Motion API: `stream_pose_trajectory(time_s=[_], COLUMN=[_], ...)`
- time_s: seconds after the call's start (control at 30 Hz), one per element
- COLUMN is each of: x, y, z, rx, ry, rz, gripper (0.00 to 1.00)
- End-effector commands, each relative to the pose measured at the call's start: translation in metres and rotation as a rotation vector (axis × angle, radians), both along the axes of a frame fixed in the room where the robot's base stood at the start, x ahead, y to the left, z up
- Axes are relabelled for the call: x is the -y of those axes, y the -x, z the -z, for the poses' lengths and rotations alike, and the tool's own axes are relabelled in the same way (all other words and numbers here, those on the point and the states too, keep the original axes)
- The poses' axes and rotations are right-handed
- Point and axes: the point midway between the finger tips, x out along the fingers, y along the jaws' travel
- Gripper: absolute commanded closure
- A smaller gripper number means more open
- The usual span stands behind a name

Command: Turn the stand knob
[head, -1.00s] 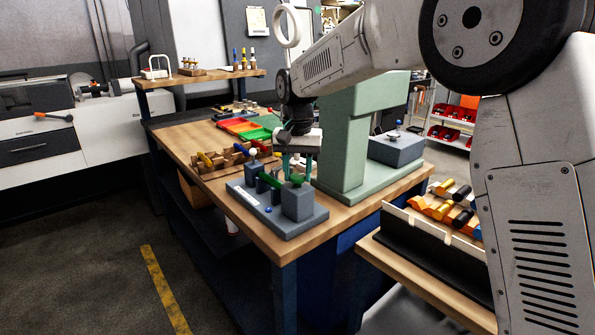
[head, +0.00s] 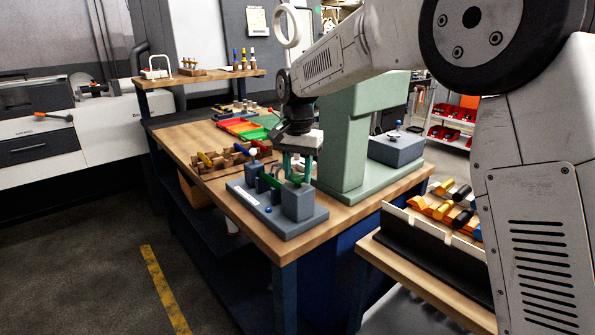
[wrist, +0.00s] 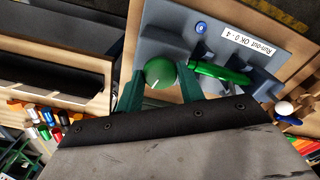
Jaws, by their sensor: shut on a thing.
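The stand (head: 242,195) is a grey base with upright blocks near the front corner of the bench; in the wrist view its plate (wrist: 228,22) carries a label reading "Run-out OK 0 - 4". The round green stand knob (wrist: 160,73) has a pale line on its face. My gripper (wrist: 158,85) is shut on it, with one green finger on each side. In the head view my gripper (head: 298,172) points down at the stand's right block, and its fingers partly hide the knob. A green bar (wrist: 222,73) lies across the stand's uprights beside the knob.
A green machine column (head: 342,150) stands close right of my gripper. A grey block (head: 396,150) is behind it. A wooden rack (head: 212,162), red tray (head: 232,126) and green tray (head: 254,135) lie farther back. A side rack (head: 425,225) of coloured pieces is at right.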

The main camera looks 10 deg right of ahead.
Motion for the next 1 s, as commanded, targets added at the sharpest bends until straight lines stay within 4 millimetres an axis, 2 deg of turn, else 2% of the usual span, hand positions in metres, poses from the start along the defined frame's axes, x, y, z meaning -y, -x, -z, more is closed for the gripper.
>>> stream_pose_trajectory(time_s=[0.03, 0.1, 0.43, 0.8, 1.0], x=[0.0, 0.0, 0.0, 0.0, 0.0], y=[-0.002, -0.001, -0.001, -0.001, -0.001], z=[-0.003, -0.002, -0.005, -0.063, -0.078], rx=[0.008, 0.007, 0.004, 0.005, 0.004], ry=[-0.002, -0.002, -0.001, -0.002, -0.001], rz=[0.0, 0.0, -0.001, -0.001, -0.001], gripper=[0.54, 0.41, 0.41, 0.41, 0.41])
